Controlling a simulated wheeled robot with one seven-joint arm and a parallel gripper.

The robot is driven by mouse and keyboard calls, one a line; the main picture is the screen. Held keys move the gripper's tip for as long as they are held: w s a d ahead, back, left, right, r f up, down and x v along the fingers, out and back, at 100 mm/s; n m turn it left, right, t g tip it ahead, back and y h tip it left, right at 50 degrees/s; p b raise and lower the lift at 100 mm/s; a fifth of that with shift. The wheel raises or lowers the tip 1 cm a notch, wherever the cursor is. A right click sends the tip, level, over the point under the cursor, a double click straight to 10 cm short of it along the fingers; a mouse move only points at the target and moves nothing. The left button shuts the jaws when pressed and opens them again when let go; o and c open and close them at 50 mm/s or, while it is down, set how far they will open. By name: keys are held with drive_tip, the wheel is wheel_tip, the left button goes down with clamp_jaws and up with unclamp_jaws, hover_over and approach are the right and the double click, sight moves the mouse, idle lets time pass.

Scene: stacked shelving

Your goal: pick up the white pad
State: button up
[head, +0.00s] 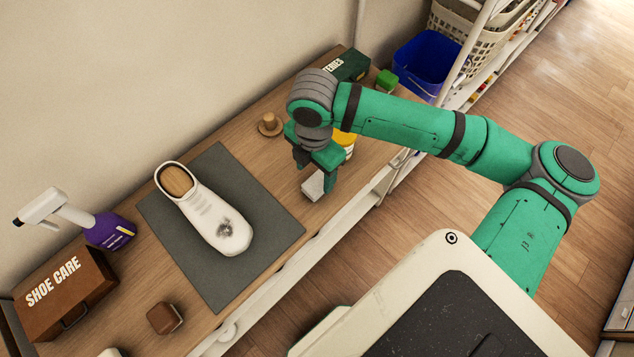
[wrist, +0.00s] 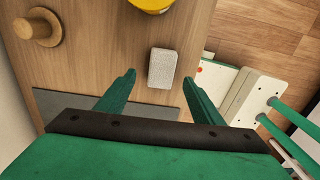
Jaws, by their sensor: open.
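The white pad (head: 313,186) is a small pale block on the wooden bench, just right of the grey mat. It also shows in the wrist view (wrist: 162,68), upright in the picture, ahead of the fingertips and between their lines. My gripper (head: 317,178) hangs over the bench by the pad, and its fingers hide part of the pad in the head view. In the wrist view my gripper (wrist: 158,76) is open, with nothing between the fingers. I cannot tell the exact height of the fingers above the pad.
A white shoe (head: 205,212) with a dark smudge lies on the grey mat (head: 166,232). A wooden knob (head: 270,123) and a yellow container (head: 347,141) stand near my gripper. A spray bottle (head: 108,232), brown shoe care box (head: 68,288) and brown block (head: 164,318) are at left.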

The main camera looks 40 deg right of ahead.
sight(317, 182)
drive_tip(key=shift+s+d+f, duration=0.1)
drive_tip(key=shift+d+f, duration=0.05)
drive_tip(key=shift+f, duration=1.25)
drive_tip(key=shift+d+f, duration=0.1)
drive_tip(key=shift+f, duration=1.3)
drive_tip(key=c, duration=1.1)
